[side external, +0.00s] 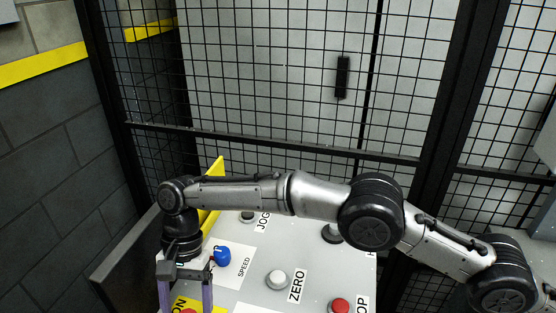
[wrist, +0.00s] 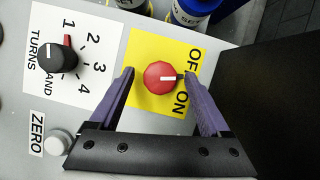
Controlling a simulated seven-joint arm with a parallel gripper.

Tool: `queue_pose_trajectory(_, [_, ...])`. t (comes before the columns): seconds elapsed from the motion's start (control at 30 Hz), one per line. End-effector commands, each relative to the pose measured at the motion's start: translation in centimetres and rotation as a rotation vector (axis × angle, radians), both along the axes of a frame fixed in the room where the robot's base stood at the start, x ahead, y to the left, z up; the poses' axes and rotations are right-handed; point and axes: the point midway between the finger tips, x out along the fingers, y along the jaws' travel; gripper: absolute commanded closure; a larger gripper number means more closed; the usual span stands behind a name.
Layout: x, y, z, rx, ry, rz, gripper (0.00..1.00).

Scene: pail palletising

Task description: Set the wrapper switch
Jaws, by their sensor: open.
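A red rotary knob (wrist: 160,78) with a white pointer line sits on a yellow plate (wrist: 142,45) lettered OFF and ON in the wrist view. Its pointer line points right, towards the lettered side. My gripper (wrist: 160,73) is open, with one purple finger on each side of the red knob; I cannot tell whether they touch it. In the side view my gripper (side external: 187,296) points down over the panel's near-left part, and the yellow plate (side external: 208,308) shows at the bottom edge, partly cut off.
A black TURNS dial (wrist: 56,57) numbered 1 to 4 and a white ZERO button (wrist: 58,144) lie left of the fingers. A blue SPEED knob (side external: 221,256) and a red button (side external: 340,306) are on the panel. A black mesh fence (side external: 270,75) stands behind.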

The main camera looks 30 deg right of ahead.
Motion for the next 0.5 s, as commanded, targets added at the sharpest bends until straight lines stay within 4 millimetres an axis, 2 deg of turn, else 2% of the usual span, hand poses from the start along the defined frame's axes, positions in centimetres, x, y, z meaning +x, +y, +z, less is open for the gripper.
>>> queue_pose_trajectory(0.5, [-0.40,-0.27,0.04,0.000,0.000,-0.552,0.19])
